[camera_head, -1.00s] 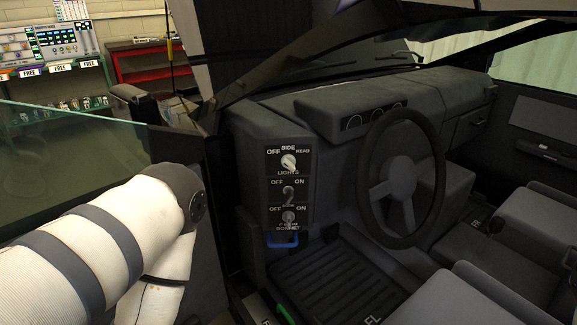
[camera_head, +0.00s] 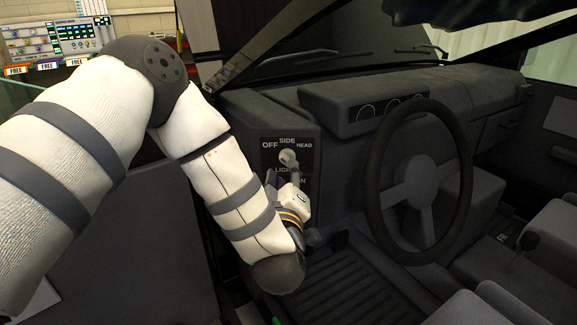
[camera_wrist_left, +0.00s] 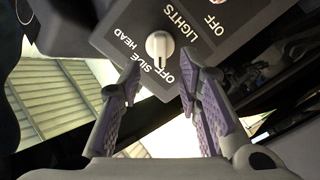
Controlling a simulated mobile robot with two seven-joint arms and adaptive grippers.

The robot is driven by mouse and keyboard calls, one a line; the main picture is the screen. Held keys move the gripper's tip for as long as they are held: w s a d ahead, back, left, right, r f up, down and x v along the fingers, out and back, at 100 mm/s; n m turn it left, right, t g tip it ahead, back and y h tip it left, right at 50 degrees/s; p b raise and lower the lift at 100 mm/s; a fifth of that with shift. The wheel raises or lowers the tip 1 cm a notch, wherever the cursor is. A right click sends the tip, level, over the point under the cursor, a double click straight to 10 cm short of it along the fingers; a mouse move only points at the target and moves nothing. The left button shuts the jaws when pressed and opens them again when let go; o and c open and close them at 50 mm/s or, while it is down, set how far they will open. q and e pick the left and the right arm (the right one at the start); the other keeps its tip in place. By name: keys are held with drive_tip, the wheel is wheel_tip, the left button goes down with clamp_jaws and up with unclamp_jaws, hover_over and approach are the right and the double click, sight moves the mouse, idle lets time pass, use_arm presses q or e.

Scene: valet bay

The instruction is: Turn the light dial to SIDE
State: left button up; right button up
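The light dial (camera_head: 287,157) is a pale knob on a black panel at the left end of the dashboard. OFF, SIDE and HEAD are printed around it, with LIGHTS below. In the left wrist view the dial (camera_wrist_left: 160,46) stands just beyond my fingertips, its long axis roughly toward OFF; its exact setting is hard to tell. My left gripper (camera_head: 291,180) is in front of the panel, just below the dial, and partly covers the lower labels. In the left wrist view my left gripper (camera_wrist_left: 160,77) is open and empty, its fingers apart. My right gripper is not in view.
The steering wheel (camera_head: 418,170) stands to the right of the panel. My left arm covers much of the left side and the lower switches. A ribbed floor mat (camera_head: 345,270) lies below. Seats (camera_head: 535,240) are at the right.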

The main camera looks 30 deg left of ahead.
sight(286, 162)
use_arm(q)
drive_tip(key=x, duration=0.4)
drive_tip(key=shift+w+a, duration=0.2)
drive_tip(key=shift+w, duration=0.15)
clamp_jaws()
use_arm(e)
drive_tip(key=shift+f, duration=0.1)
